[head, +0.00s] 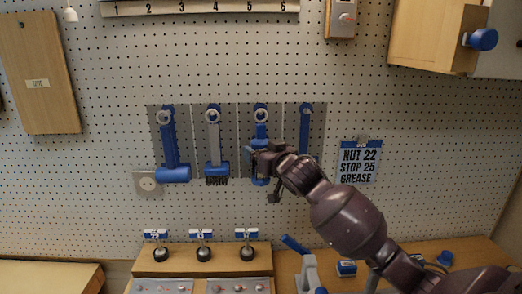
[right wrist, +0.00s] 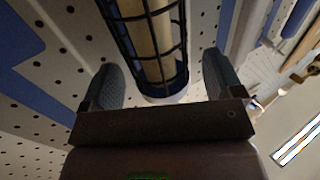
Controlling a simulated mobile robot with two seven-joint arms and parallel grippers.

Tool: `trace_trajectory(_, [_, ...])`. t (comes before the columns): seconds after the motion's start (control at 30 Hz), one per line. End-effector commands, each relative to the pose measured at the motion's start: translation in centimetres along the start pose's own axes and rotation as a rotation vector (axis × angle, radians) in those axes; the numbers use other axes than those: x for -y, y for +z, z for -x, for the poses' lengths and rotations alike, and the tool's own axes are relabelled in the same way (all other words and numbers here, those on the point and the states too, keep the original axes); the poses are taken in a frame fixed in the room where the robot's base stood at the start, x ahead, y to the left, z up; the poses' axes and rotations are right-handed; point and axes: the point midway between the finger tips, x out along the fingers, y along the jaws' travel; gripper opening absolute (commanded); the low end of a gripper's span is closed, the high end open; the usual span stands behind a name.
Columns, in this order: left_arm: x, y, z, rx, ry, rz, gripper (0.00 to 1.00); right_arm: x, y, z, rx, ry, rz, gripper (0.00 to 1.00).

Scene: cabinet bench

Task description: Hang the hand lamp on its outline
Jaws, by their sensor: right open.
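The hand lamp shows in the right wrist view as a pale tube in a dark wire cage with a blue end (right wrist: 165,95). In the head view its blue upper part (head: 261,131) is upright at the third panel of the tool board, with a pale ring at its top; my right gripper hides much of the rest. The lamp's outline behind it is mostly covered. My right gripper (head: 262,160) is open in front of the lamp's lower part. Its two fingers (right wrist: 160,75) stand on either side of the cage, with gaps visible. My left gripper is not in view.
Two blue-and-grey tools, the left one (head: 170,150) and the middle one (head: 213,145), show on the board, with a blue shape (head: 305,130) at right. A note card (head: 360,162) is on the pegboard. Below are a wooden block (head: 225,262) with knobs and a cluttered bench.

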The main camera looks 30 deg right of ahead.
Motion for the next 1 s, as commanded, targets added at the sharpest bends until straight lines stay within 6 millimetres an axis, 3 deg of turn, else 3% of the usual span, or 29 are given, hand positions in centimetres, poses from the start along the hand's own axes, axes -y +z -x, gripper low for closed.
trace_trajectory(0.5, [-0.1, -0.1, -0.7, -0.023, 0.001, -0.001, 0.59, 0.1, 0.1, 8.3, -0.002, -0.003, 0.0, 0.86])
trace_trajectory(0.7, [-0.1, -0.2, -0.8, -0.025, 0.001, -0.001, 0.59, 0.1, 0.0, 9.5, -0.002, -0.002, -0.001, 0.86])
trace_trajectory(1.0, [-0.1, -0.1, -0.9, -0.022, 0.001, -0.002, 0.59, 0.1, -0.1, 9.6, -0.002, -0.002, 0.0, 0.86])
